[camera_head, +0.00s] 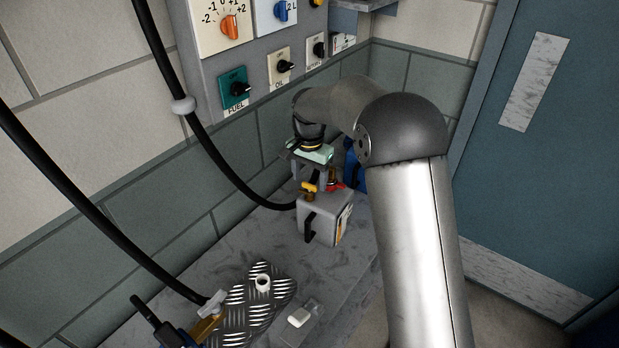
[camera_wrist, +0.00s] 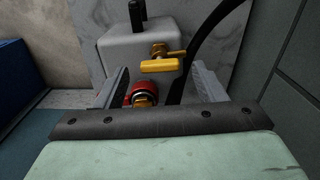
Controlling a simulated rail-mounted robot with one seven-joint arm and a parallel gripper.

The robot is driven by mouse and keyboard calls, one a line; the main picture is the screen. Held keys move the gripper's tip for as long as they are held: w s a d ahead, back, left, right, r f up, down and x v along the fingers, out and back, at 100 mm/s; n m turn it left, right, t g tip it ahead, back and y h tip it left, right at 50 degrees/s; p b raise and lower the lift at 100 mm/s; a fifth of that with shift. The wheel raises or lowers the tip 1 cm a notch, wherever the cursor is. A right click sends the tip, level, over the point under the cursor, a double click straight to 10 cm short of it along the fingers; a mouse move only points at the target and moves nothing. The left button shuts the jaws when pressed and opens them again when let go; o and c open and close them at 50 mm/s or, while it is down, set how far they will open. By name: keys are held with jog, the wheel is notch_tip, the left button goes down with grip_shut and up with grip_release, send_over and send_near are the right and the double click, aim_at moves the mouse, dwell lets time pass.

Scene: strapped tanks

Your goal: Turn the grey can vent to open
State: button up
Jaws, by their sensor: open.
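The grey can (camera_head: 325,222) stands on the bench below my gripper (camera_head: 316,180). It has a black handle on its side and a label. Its yellow vent (camera_head: 308,188) is on top, with a red cap (camera_head: 334,186) beside it. In the wrist view the can (camera_wrist: 125,52) lies ahead, and the vent lever (camera_wrist: 160,66) runs crosswise. My gripper (camera_wrist: 160,75) is open, its fingers to either side of the lever in the picture. The red cap (camera_wrist: 143,93) shows closer to the left finger. Whether either finger touches anything cannot be told.
A blue can (camera_head: 352,165) stands behind, partly hidden by my arm. A black hose (camera_head: 222,166) hangs from the wall to near the can. A panel with knobs (camera_head: 233,88) is above. A tread-plate piece (camera_head: 247,305) and a small white-topped item (camera_head: 299,317) are in front.

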jog(key=shift+f, duration=0.7)
jog(key=c, duration=1)
